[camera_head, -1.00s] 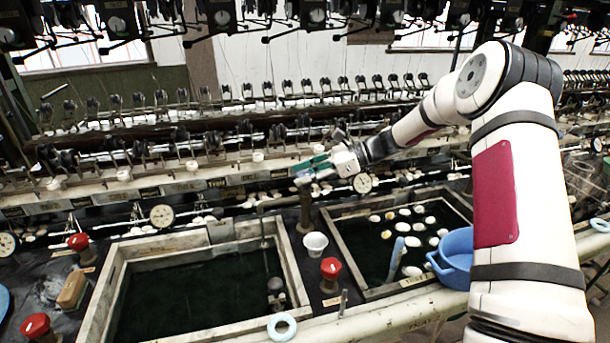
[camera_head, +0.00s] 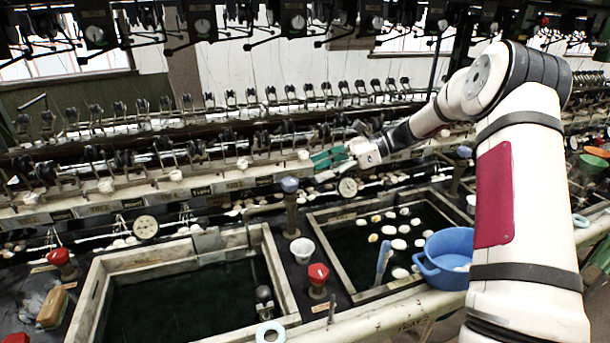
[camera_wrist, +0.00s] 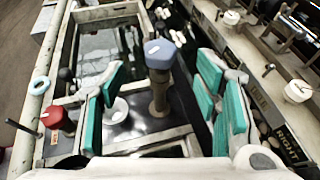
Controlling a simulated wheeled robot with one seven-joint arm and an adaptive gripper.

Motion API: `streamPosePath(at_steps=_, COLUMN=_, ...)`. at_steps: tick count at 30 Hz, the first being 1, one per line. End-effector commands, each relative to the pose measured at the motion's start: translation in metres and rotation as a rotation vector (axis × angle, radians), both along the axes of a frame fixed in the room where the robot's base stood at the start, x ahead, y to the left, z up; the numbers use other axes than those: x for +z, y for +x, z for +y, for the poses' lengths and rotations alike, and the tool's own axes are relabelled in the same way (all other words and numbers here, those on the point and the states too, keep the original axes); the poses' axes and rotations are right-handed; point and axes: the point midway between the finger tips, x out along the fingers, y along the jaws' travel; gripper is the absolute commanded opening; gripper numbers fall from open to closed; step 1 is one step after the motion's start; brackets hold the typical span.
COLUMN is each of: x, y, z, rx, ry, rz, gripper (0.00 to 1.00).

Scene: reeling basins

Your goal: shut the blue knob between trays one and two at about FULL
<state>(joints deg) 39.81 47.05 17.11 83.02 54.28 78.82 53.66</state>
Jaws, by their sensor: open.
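The blue knob (camera_head: 290,185) caps an upright post on the dark strip between the left tray (camera_head: 95,290) of dark water and the right tray (camera_head: 345,283) holding white cocoons. In the wrist view the knob (camera_wrist: 158,52) stands between and beyond my teal-padded fingers, with no visible contact. My gripper (camera_head: 321,166) is open and empty, above and right of the knob in the head view; its fingers flank the post in the wrist view (camera_wrist: 163,85). Any setting marks for the knob are unreadable.
A white cup (camera_head: 302,250) and a red knob (camera_head: 318,280) stand in front of the post on the same strip. A blue bowl (camera_head: 447,262) sits by the right tray.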

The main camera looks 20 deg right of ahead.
Motion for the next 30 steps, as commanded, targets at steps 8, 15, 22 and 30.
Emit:
streamPosePath(at_steps=8, x=0.01, y=-0.006, z=-0.023, rx=0.0, ry=0.0, rz=0.0, gripper=0.57)
streamPosePath(at_steps=15, x=0.01, y=-0.006, z=-0.024, rx=0.0, ry=0.0, rz=0.001, gripper=0.57)
streamPosePath(at_steps=22, x=0.01, y=-0.006, z=-0.023, rx=0.0, ry=0.0, rz=0.001, gripper=0.57)
streamPosePath(at_steps=30, x=0.01, y=-0.006, z=-0.023, rx=0.0, ry=0.0, rz=0.0, gripper=0.57)
